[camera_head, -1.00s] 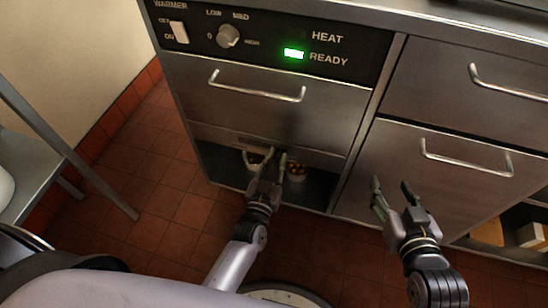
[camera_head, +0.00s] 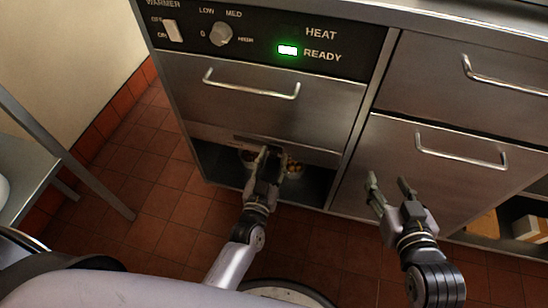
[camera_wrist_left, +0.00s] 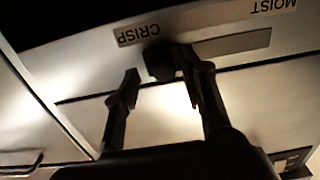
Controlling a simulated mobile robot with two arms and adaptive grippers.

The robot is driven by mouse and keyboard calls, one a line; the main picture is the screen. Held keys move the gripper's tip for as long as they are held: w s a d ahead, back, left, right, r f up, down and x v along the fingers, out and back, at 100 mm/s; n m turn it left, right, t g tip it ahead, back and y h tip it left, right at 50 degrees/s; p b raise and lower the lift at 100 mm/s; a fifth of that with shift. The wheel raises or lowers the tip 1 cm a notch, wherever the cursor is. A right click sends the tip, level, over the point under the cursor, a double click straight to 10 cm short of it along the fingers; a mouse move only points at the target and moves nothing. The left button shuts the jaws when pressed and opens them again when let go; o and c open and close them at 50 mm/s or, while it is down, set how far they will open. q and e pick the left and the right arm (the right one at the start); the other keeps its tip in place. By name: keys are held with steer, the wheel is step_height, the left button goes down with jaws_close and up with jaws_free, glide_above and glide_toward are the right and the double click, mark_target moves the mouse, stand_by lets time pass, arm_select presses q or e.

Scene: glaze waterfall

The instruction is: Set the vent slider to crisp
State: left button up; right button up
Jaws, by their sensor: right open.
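The vent slider is on the steel panel below the warmer drawer. In the left wrist view, which shows it upside down, its dark knob (camera_wrist_left: 162,62) sits at the end of the slot (camera_wrist_left: 232,43) by the CRISP label (camera_wrist_left: 138,34). The MOIST label (camera_wrist_left: 273,6) is at the other end. My left gripper (camera_wrist_left: 162,72) has its fingers apart at the knob; one fingertip overlaps it, and I cannot tell whether they touch. In the head view my left gripper (camera_head: 267,158) hides the knob. My right gripper (camera_head: 388,182) is open and empty before the lower right drawer.
The warmer drawer handle (camera_head: 250,88) is above my left gripper. An open bay below the panel holds a container of food (camera_head: 293,167), partly hidden. The right drawer handle (camera_head: 462,150) is near my right gripper. A metal table (camera_head: 25,175) stands at the left.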

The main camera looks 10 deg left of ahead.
arm_select(q)
steer(key=s, duration=1.1)
steer(key=shift+s+a, duration=0.15)
